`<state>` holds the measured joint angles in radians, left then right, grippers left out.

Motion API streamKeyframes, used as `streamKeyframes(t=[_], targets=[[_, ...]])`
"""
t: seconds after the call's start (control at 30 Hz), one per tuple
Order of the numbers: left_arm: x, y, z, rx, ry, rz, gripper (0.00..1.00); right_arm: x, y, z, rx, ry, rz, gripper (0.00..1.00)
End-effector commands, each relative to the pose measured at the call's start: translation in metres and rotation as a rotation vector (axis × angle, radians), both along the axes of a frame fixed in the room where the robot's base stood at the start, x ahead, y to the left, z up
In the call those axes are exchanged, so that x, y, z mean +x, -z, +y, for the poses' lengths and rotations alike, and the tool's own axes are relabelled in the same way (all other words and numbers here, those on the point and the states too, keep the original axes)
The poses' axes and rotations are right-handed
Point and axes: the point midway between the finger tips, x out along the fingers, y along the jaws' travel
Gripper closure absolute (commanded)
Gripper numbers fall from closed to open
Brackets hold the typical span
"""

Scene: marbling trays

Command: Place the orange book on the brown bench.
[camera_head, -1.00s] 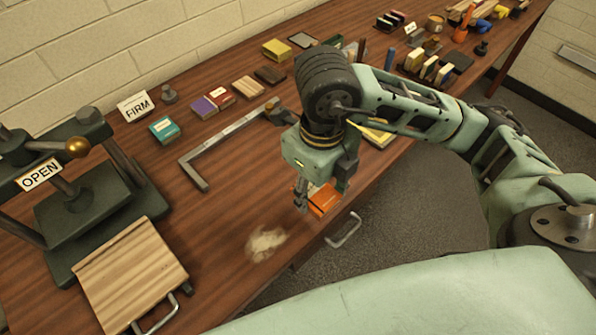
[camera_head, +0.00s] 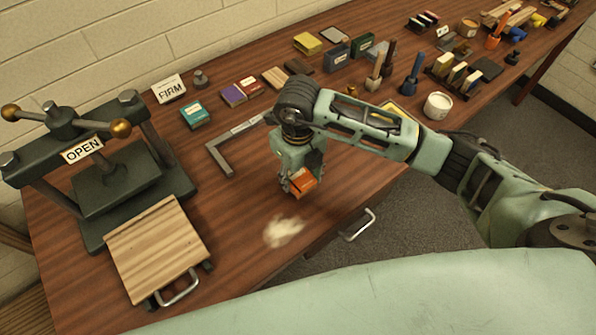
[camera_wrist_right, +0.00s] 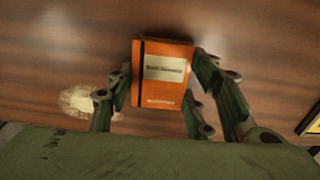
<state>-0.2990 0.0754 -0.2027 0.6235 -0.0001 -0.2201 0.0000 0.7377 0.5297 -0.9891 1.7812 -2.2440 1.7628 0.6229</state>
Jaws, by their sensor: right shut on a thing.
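The orange book (camera_head: 303,181) is between the fingers of my right gripper (camera_head: 298,184), over the front part of the brown bench (camera_head: 350,200). In the right wrist view the book (camera_wrist_right: 163,75) shows its front cover, with a pale label and a dark strip along its left side. The right gripper's fingers (camera_wrist_right: 152,98) close on the book from both sides. The book is at or just above the bench top; I cannot tell whether it touches. My left gripper is out of view.
A pale patch (camera_head: 283,232) lies on the bench in front of the book. A metal square (camera_head: 236,132) lies to the left behind it. A press (camera_head: 112,180) with a wooden board (camera_head: 157,248) stands at left. Small books, brushes and a white pot (camera_head: 437,105) are behind and right.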

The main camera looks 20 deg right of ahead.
Motion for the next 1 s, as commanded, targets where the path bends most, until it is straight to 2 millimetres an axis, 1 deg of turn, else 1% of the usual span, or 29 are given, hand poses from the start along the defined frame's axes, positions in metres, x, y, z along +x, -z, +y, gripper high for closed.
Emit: streamKeyframes(t=[0.03, 0.1, 0.3, 0.43, 0.47, 0.6, 0.67, 1.0], targets=[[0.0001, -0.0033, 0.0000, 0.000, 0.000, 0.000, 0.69, -0.0004, 0.0028, 0.0005, 0.001, -0.001, 0.000, 0.79], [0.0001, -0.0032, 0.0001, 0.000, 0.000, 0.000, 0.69, 0.0001, 0.0061, 0.0003, 0.000, -0.001, -0.001, 0.79], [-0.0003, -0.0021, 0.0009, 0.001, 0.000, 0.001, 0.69, 0.0002, 0.0066, 0.0003, 0.001, -0.001, -0.002, 0.79], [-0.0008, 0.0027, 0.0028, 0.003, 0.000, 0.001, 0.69, 0.0002, 0.0111, 0.0002, 0.001, -0.001, -0.002, 0.79], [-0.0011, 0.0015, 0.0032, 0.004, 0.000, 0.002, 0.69, 0.0001, 0.0099, 0.0002, 0.001, -0.001, -0.002, 0.51], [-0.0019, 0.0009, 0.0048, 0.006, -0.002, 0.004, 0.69, 0.0000, 0.0093, 0.0002, 0.001, -0.001, -0.002, 0.38], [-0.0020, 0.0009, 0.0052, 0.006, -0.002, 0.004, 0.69, 0.0000, 0.0092, 0.0001, 0.001, -0.001, -0.002, 0.33], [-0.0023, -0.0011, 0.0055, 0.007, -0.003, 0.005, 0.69, 0.0000, 0.0070, 0.0002, 0.001, -0.001, -0.002, 0.33]])
